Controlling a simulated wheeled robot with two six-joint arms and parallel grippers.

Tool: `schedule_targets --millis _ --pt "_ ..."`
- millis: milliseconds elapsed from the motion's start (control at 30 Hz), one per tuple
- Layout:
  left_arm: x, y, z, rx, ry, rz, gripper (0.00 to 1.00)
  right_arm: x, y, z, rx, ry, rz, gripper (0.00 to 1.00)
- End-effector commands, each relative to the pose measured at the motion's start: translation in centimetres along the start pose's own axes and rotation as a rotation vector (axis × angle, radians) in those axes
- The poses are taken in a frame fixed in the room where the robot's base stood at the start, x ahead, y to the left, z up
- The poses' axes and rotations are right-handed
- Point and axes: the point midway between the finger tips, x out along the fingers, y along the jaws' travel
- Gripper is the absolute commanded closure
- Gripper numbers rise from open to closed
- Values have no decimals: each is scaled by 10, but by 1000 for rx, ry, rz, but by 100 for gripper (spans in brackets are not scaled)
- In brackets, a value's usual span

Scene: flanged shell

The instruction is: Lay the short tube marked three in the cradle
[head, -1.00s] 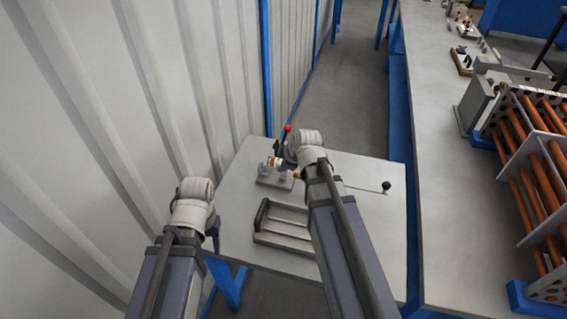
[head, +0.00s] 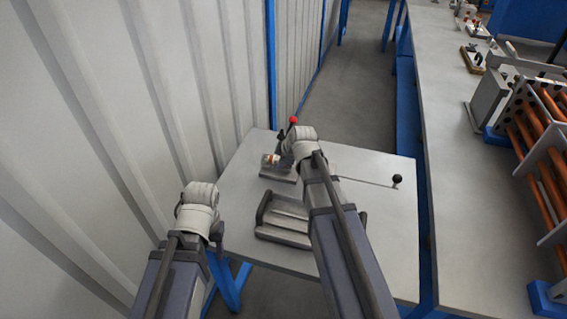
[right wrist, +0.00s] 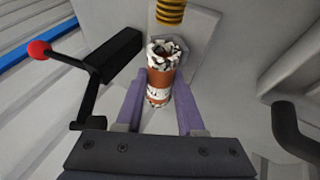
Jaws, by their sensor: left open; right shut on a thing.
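The short tube (right wrist: 158,78) is copper-coloured with a white marked band and a speckled black-and-white end. In the right wrist view it sits between the purple fingers of my right gripper (right wrist: 160,98), which is shut on it; I cannot read its mark. In the head view the tube (head: 270,158) is a small orange-white patch beside my right wrist, over a small grey fixture (head: 275,174). I cannot tell whether it touches this fixture. A grey grooved tray with dark ends (head: 283,222) lies nearer; I cannot tell which is the cradle. My left gripper (head: 218,234) is open and empty at the table's left edge.
A red-knobbed lever (right wrist: 62,58) stands close by the tube, with a yellow-black striped part (right wrist: 170,12) beyond it. A rod with a black ball (head: 397,180) lies toward the table's right. A ribbed wall borders the left; a long bench (head: 440,150) runs along the right.

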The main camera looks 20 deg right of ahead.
Motion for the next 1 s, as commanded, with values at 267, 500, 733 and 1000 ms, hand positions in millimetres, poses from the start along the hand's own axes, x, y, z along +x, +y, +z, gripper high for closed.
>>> schedule_targets --millis 267,500,733,1000 --pt "10 1 -1 0 0 0 50 12 0 0 0 0 1 100" --pt "10 1 -1 0 0 0 50 12 0 0 0 1 1 59" --pt "10 1 -1 0 0 0 50 12 0 0 1 0 0 33" --pt "10 1 -1 0 0 0 50 12 0 0 1 0 0 28"
